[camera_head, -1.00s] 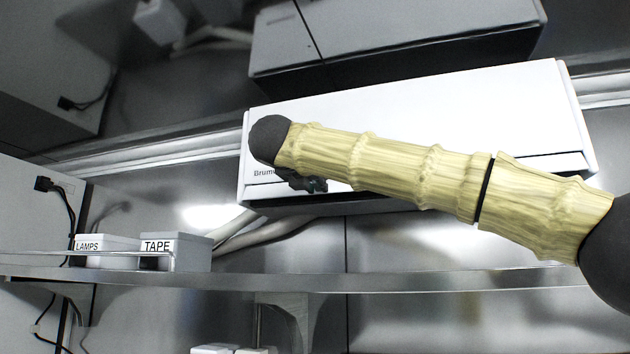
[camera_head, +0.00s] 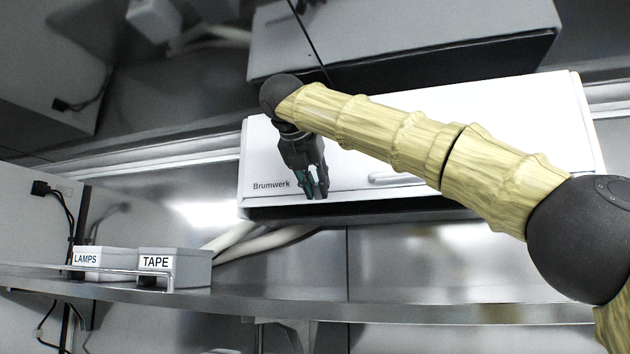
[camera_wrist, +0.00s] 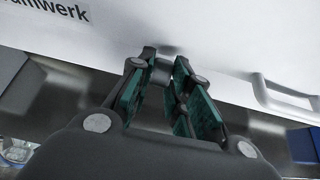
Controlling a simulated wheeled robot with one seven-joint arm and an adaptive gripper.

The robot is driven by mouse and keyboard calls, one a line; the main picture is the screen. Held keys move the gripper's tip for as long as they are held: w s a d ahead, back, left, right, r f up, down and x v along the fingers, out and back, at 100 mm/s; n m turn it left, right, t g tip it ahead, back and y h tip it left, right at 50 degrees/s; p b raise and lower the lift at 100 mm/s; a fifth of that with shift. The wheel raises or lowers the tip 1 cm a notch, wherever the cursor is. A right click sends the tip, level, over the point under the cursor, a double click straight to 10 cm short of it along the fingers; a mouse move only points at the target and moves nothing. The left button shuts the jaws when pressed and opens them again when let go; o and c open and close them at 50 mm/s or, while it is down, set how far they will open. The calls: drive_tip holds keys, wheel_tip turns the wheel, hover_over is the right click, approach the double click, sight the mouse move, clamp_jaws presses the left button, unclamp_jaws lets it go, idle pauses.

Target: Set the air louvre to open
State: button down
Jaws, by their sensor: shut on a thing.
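The white wall unit (camera_head: 470,130) marked "Brumwerk" hangs in the middle of the head view. Its white face also fills the top of the wrist view (camera_wrist: 215,35). My gripper (camera_head: 318,190) points down at the unit's lower front edge, right of the lettering. In the wrist view my gripper (camera_wrist: 163,62) has its green-padded fingers converging on a small grey tab (camera_wrist: 162,74) at that edge, seemingly the air louvre's. The fingers hide most of the tab. The louvre's angle cannot be made out; the unit's underside is dark.
A white bar handle (camera_head: 395,179) sits on the unit's face right of my gripper; it also shows in the wrist view (camera_wrist: 285,98). Below left, a shelf (camera_head: 330,306) with a rail holds boxes labelled LAMPS (camera_head: 105,262) and TAPE (camera_head: 190,268). Pale hoses (camera_head: 265,240) run under the unit.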

idle(0.3)
drive_tip(key=c, duration=1.3)
unclamp_jaws()
drive_tip(key=shift+w+d, duration=0.1)
drive_tip(key=shift+w, duration=0.1)
drive_tip(key=shift+s, duration=0.15)
drive_tip(key=v, duration=1.1)
drive_tip(key=shift+s+r, duration=0.2)
drive_tip(key=shift+s, duration=0.1)
